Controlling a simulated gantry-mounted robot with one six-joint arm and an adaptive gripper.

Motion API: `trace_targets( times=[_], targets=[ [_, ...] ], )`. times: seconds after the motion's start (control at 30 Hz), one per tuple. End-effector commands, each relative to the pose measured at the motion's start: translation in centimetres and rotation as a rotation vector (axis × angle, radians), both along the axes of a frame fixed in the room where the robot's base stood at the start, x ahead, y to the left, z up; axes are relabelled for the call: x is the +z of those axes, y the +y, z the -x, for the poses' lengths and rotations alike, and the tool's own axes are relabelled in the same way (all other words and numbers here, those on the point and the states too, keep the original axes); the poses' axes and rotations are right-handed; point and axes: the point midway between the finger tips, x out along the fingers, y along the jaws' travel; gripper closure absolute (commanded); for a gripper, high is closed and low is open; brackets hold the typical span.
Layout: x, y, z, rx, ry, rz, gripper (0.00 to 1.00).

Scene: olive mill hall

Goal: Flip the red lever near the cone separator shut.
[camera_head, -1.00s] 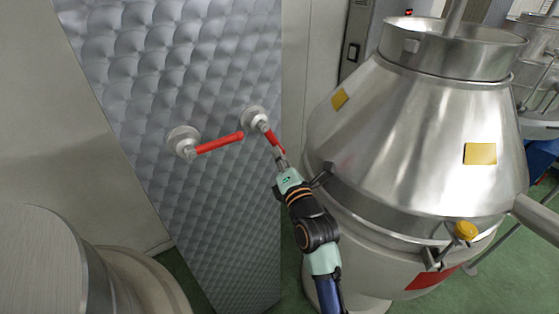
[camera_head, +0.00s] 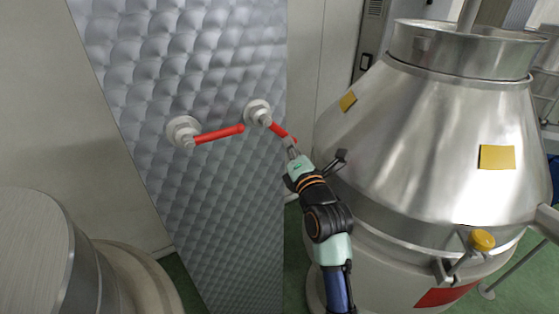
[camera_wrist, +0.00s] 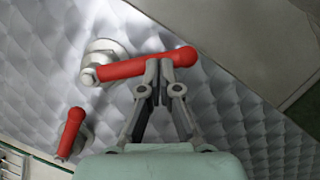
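Two red levers sit on the quilted metal panel. The right lever (camera_head: 281,131), nearer the cone separator (camera_head: 430,140), points right and slopes downward from its round pivot mount (camera_head: 257,112). It is the larger lever (camera_wrist: 140,67) in the wrist view. My gripper (camera_head: 290,146) is at this lever's free end. In the wrist view my gripper's fingertips (camera_wrist: 160,72) are close together and overlap the lever's edge, seemingly touching it. The fingers look shut against the lever rather than around it. The left lever (camera_head: 218,134) points right, tilted slightly upward; it also shows in the wrist view (camera_wrist: 70,132).
The cone separator's steel body stands close to the right of my arm, with a yellow knob (camera_head: 482,240) low on its side. A round steel vessel (camera_head: 35,250) stands at the lower left. The panel (camera_head: 215,225) below the levers is clear.

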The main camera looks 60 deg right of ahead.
Motion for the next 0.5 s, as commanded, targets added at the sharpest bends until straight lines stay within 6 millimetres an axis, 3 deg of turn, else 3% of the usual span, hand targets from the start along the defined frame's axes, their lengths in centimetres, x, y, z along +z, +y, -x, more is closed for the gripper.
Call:
trace_targets(
  times=[0.5],
  targets=[
    [1.3,-1.4,0.8,-0.001,0.001,-0.001,1.0]
  ],
)
